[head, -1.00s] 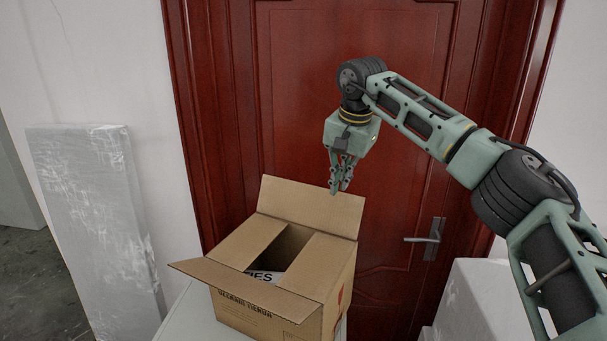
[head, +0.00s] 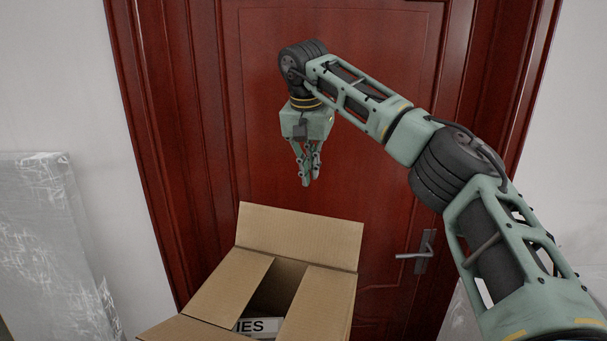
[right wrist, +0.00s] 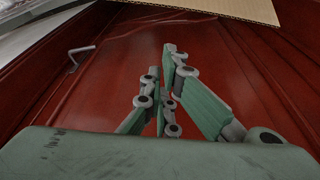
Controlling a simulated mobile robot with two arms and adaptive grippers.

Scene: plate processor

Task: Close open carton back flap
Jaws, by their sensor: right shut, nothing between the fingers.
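The open cardboard carton (head: 215,294) stands at the bottom of the head view. Its back flap (head: 300,236) stands up, leaning back toward the door. Its side flaps lie folded inward, with a dark gap between them. The front flap (head: 185,330) juts toward me and is cut off by the frame edge. My right gripper (head: 309,182) is shut and empty, pointing down above the back flap and apart from it. In the right wrist view, the fingers (right wrist: 172,60) show against the door, and a cardboard edge (right wrist: 225,8) shows at the top. My left gripper is not in view.
A red door (head: 400,60) with a metal handle (head: 419,252) stands behind the carton. A pale slab (head: 50,240) leans against the wall at left. A label with lettering (head: 262,326) shows inside the carton.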

